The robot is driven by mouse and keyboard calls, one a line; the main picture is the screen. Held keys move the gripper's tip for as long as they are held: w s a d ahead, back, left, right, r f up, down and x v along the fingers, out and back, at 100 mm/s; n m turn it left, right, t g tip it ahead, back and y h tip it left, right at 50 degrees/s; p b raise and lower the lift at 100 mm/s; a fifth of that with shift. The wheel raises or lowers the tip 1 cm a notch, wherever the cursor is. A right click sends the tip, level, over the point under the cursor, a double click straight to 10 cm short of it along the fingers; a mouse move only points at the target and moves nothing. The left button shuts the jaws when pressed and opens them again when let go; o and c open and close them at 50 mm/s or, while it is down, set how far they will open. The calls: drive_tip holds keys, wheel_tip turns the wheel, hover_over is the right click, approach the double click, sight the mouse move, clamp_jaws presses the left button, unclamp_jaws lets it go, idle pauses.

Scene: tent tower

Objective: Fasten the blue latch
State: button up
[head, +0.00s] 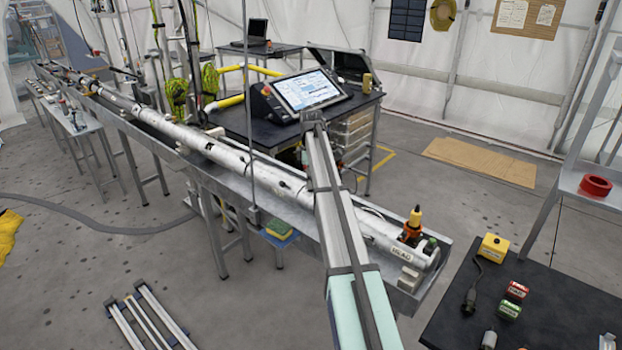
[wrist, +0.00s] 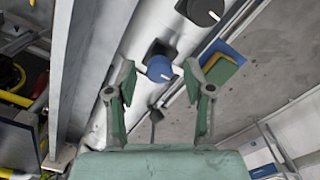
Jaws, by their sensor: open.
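The blue latch (wrist: 160,68) is a round blue knob with a pale mark, set at a dark square recess in the white tube (wrist: 150,25). My gripper (wrist: 164,82) is open in the wrist view, one finger on each side of the knob. The knob shows between the fingertips, and I see no clear contact; the depth between them is hard to judge. In the head view the long white tube (head: 225,152) lies in a grey metal trough. My arm crosses in front of it, and I cannot make out the gripper or the blue latch there.
A black knob (wrist: 205,10) sits further along the tube. A yellow-and-green sponge (head: 279,230) lies on a blue holder beside the trough. The trough's metal wall (wrist: 78,60) runs close left of my gripper. A dark table (head: 530,300) stands at right.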

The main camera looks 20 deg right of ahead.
clamp_jaws()
drive_tip(key=m, duration=0.4)
drive_tip(key=shift+m+b, duration=0.4)
drive_tip(key=m, duration=0.4)
drive_tip(key=shift+b, duration=0.3)
drive_tip(key=m, duration=0.5)
drive_tip(key=shift+m+b, duration=0.3)
drive_tip(key=shift+m, duration=1.7)
